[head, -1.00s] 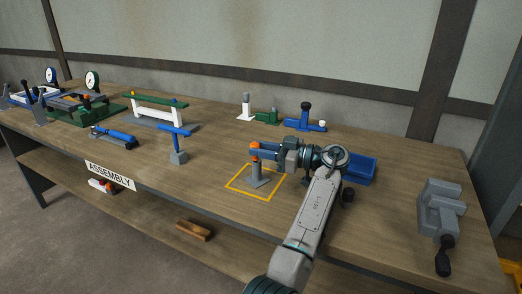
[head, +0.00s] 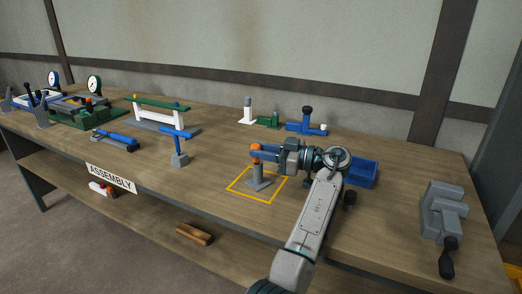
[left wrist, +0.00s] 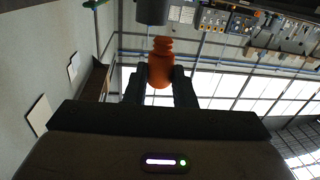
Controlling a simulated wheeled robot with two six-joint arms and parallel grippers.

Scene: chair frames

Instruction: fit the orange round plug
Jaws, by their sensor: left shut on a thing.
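The orange round plug (head: 256,147) is held between the fingertips of my left gripper (head: 264,152), which is shut on it. The plug is at the upper end of a grey post (head: 257,173) on a flat foot, inside a yellow square on the bench. In the left wrist view the ribbed orange plug (left wrist: 160,68) sits between the two dark fingers, its narrow end towards a grey cylinder (left wrist: 152,11). A small gap seems to show between them; I cannot tell if the plug is seated. My right gripper is not in view.
A blue bin (head: 362,174) stands just behind my left wrist. A grey vise (head: 441,212) is at the right. A blue T-shaped piece (head: 178,137) stands to the left, and a green-topped white frame (head: 158,107) is behind it. The bench front around the yellow square is clear.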

